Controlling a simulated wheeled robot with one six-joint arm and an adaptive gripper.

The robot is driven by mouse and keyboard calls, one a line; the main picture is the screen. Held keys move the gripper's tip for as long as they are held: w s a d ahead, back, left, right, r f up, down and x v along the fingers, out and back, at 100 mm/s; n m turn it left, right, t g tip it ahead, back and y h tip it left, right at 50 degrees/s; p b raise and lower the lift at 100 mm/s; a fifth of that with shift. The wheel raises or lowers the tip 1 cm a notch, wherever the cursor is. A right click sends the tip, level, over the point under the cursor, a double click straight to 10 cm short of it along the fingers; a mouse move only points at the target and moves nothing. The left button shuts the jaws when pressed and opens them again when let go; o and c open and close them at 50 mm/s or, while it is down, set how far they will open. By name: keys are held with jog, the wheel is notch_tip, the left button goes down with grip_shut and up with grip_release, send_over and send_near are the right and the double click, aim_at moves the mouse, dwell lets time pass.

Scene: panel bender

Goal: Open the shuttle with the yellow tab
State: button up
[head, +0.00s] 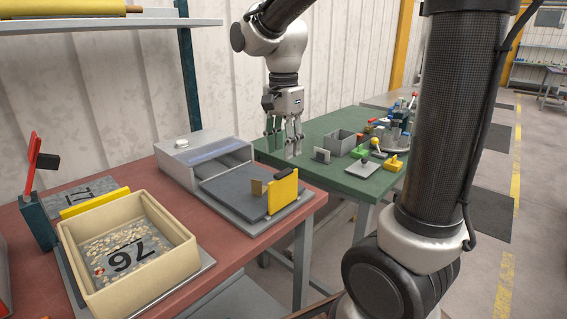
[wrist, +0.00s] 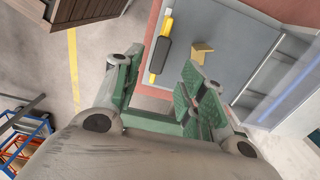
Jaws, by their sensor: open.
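The shuttle is a dark grey plate (head: 229,190) at the front of a light grey machine on the red table. A yellow tab (head: 283,192) stands upright at its right end, with a small tan bracket (head: 258,188) beside it. In the wrist view the yellow tab (wrist: 168,27) carries a black block (wrist: 159,60), and the tan bracket (wrist: 202,52) lies to its right. My gripper (head: 285,143) points down, open and empty, apart from the tab and above and behind it in the head view. Its green-padded fingers (wrist: 160,88) show in the wrist view.
The machine's light grey housing (head: 190,148) adjoins the plate. A cream bin (head: 178,237) with small pieces, a second yellow bar (head: 95,202) and a red lever (head: 31,150) are at left. A green table (head: 330,122) with several small parts stands behind right. A shelf (head: 130,24) hangs upper left.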

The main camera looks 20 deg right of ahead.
notch_tip(320, 180, up, 6)
jog(key=shift+f, duration=0.2)
dwell(0.4)
jog(key=s+d+f+n+t, duration=0.2)
jog(key=s+d+n, duration=0.2)
jog(key=s+n, duration=0.2)
jog(key=s+d+f+n+t, duration=0.2)
jog(key=s+d+n, duration=0.2)
jog(key=s+n, duration=0.3)
jog(key=s, duration=0.3)
jog(key=shift+s, duration=0.2)
